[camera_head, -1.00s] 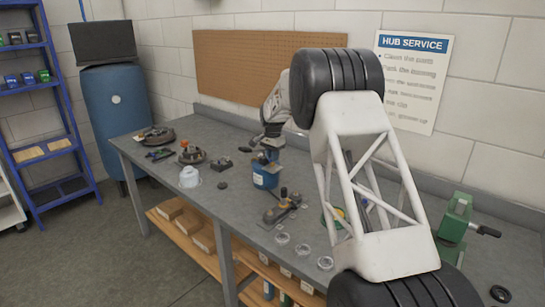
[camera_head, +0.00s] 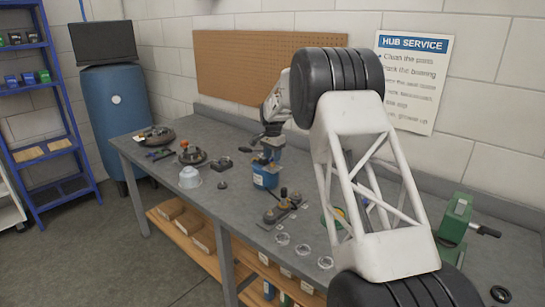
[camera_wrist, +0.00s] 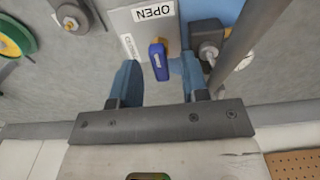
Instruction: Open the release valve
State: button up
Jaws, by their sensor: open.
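The plate has a label reading OPEN (camera_wrist: 153,11) and a second label at right angles, mostly unreadable. The lever points toward my gripper, away from the OPEN label. My gripper (camera_wrist: 160,72) is open, with one blue finger on each side of the lever. Gaps show beside the lever; contact cannot be told. In the head view my gripper (camera_head: 268,152) is low over the bench, by a blue container (camera_head: 265,176).
The grey bench (camera_head: 240,215) also holds a fixture with a dark lever (camera_head: 283,208), several clear cups (camera_head: 282,239), a white pot (camera_head: 189,177) and hub parts (camera_head: 190,155). A grey post (camera_wrist: 238,45) stands close right of the fingers. A green tool (camera_head: 455,215) is at right.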

jog(key=shift+r, duration=3.75)
jog(key=s+d+r+n, duration=0.15)
jog(key=s+r, duration=0.35)
jog(key=s, duration=0.6)
jog(key=s+d+r+n+t, duration=0.1)
jog(key=s+d+r, duration=0.3)
jog(key=s, duration=0.8)
jog(key=s+d+r+n, duration=0.1)
jog(key=s+r+n, duration=0.1)
jog(key=s+r, duration=0.65)
jog(key=s+d+f+n, duration=0.1)
jog(key=s+f, duration=0.3)
jog(key=s, duration=0.9)
jog(key=s+d+f+n+t, duration=0.1)
jog(key=s+f, duration=0.3)
jog(key=s, duration=1)
jog(key=s+d+f+n, duration=0.1)
jog(key=s+f, duration=0.3)
jog(key=s, duration=1)
jog(key=shift+d+n+t, duration=0.2)
jog(key=shift+n+t, duration=0.1)
jog(key=shift+n, duration=0.35)
